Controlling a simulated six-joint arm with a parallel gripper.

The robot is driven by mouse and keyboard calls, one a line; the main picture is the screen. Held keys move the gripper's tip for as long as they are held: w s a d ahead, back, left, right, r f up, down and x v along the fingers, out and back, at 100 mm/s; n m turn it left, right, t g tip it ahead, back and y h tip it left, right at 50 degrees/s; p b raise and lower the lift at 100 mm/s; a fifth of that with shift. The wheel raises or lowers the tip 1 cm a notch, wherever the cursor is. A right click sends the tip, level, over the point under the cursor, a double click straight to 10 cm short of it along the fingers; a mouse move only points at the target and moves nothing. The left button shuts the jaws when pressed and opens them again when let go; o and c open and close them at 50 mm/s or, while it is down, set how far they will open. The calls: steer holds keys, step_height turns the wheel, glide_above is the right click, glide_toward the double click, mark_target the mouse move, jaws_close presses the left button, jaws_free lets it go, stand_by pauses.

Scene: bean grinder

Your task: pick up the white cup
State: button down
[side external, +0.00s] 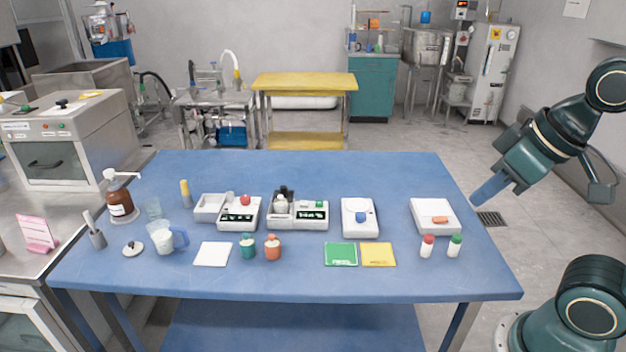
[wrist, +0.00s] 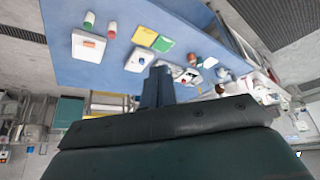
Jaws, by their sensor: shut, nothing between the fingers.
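A whitish, partly see-through cup (side external: 162,239) with a blue handle on its right stands upright on the left part of the blue table (side external: 300,280). It is the nearest match to a white cup that I see. It is too small and crowded to single out in the wrist view. My gripper (side external: 478,198) is at the table's right edge, above table height, far from the cup. Its blue fingers (wrist: 159,73) are together with nothing between them in the wrist view.
A white device with an orange block (side external: 435,217) is nearest my gripper, with two capped vials (side external: 427,246) in front. Scales and grinder-like units (side external: 298,209) fill the middle. A brown pump bottle (side external: 119,202) and a lid (side external: 133,249) are near the cup. The front edge is clear.

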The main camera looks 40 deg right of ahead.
steer(key=c, duration=0.9)
jaws_free()
steer(key=w+r+n+g+y, duration=0.1)
steer(key=w+r+n, duration=0.1)
steer(key=w, duration=1.1)
steer(key=w+r+n+y, duration=0.1)
steer(key=w+n, duration=0.2)
steer(key=w, duration=0.9)
steer(key=w+d+f+n+g+y, duration=0.1)
steer(key=w+d+f+n, duration=0.25)
steer(key=w+f, duration=1.35)
steer(key=shift+n, duration=0.25)
steer(key=shift+w+a+f, duration=0.4)
steer(key=shift+w+f, duration=0.35)
steer(key=shift+f, duration=0.25)
steer(key=shift+w+a+f, duration=0.45)
steer(key=shift+w+f, duration=0.35)
steer(key=shift+f, duration=0.25)
steer(key=shift+w+a+f, duration=0.4)
steer(key=shift+w+f, duration=0.35)
steer(key=shift+f, duration=0.25)
